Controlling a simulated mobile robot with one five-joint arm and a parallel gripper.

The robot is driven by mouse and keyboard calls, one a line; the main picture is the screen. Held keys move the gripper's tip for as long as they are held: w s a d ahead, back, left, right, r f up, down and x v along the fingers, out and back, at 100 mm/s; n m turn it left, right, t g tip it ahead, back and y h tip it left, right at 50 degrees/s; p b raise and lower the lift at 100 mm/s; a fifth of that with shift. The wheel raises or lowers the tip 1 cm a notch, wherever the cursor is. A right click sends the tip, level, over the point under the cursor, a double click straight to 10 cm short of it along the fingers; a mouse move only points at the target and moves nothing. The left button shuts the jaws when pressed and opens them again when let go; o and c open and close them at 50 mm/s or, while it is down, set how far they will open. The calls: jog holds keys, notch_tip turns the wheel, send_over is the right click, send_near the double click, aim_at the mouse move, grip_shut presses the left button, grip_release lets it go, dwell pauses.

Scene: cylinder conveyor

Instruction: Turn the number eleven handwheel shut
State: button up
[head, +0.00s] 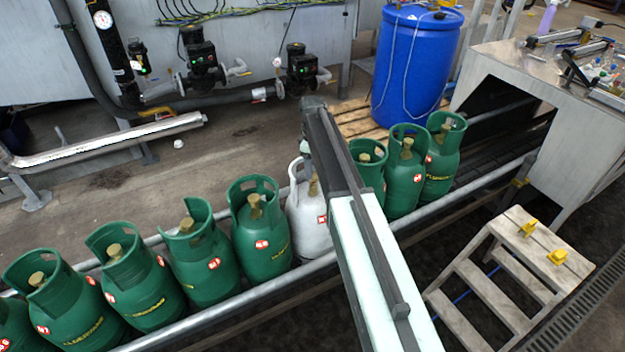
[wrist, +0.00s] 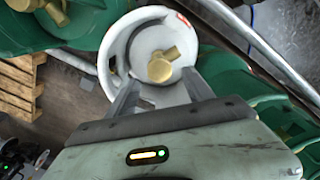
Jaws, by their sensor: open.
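A white cylinder (head: 308,222) stands in the row on the conveyor, partly hidden behind my arm. In the wrist view its round white collar (wrist: 117,45) surrounds a brass handwheel (wrist: 160,67). My gripper (wrist: 160,82) is open, its two fingers spread on either side of the near part of that collar opening, just short of the handwheel. I cannot tell whether the fingers touch anything. The white cylinder has a small red-and-white label (head: 322,219), too small to read surely as eleven.
Several green cylinders (head: 262,240) with brass handwheels stand on both sides of the white one, between conveyor rails (head: 235,300). A blue drum (head: 415,65) stands on a pallet behind. A wooden step stool (head: 490,285) is at right, beside a metal housing (head: 545,75).

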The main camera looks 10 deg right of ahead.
notch_tip(320, 180, down, 3)
jog(key=shift+f+b, duration=0.1)
jog(key=shift+b, duration=0.75)
grip_shut()
